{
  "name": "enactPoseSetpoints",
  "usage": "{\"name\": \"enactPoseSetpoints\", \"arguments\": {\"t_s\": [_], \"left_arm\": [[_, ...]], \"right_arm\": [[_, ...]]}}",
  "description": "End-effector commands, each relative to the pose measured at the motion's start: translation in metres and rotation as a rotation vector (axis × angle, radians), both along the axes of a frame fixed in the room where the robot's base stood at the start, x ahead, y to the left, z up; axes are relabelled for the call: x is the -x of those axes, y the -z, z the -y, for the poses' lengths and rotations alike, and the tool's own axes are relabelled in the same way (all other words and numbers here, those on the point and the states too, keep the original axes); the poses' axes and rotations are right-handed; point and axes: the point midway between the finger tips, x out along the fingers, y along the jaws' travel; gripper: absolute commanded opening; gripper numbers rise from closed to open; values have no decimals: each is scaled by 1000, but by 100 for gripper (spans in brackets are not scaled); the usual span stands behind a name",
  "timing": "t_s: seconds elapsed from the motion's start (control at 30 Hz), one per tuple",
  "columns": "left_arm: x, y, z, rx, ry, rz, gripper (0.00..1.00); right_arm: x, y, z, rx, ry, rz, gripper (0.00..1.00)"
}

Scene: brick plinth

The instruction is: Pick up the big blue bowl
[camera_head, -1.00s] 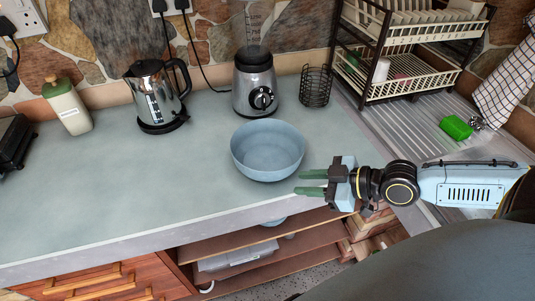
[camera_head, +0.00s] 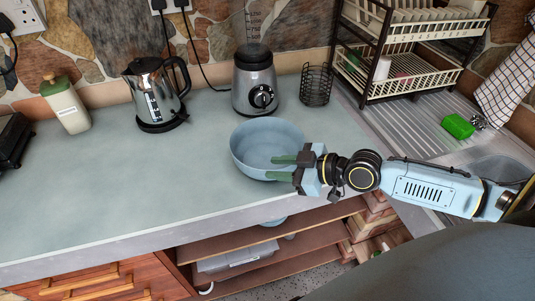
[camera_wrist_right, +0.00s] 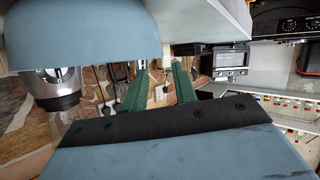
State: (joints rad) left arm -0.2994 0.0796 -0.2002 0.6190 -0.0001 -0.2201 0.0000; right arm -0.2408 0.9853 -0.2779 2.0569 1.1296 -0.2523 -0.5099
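The big blue bowl (camera_head: 258,142) stands upright and empty on the counter, near its front edge. In the right wrist view the bowl (camera_wrist_right: 80,35) fills the upper left. My right gripper (camera_head: 271,167) reaches in from the right, with its two green fingers overlapping the bowl's right front side in the head view. The fingers are apart with nothing seen gripped between them. In the wrist view the gripper (camera_wrist_right: 162,72) shows its fingers spread near the bowl. I cannot tell if they touch it or straddle its rim. My left gripper is not in view.
Behind the bowl stand a blender (camera_head: 254,85) and a wire basket (camera_head: 316,86). A kettle (camera_head: 155,95) and a bottle (camera_head: 66,105) stand further left. A dish rack (camera_head: 410,80) is at the back right. The counter (camera_head: 120,190) left of the bowl is clear.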

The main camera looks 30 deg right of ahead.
Motion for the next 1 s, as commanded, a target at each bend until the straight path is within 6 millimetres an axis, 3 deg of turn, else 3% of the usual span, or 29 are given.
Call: {"name": "enactPoseSetpoints", "arguments": {"t_s": [0.23,0.53,0.87,1.0], "left_arm": [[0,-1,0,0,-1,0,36],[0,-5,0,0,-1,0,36],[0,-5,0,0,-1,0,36],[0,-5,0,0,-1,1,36]], "right_arm": [[-10,5,-7,-2,0,-1,28],[-38,22,-26,-4,1,0,28],[-43,26,-31,0,-2,-1,28],[-43,26,-31,0,-2,-1,12]]}}
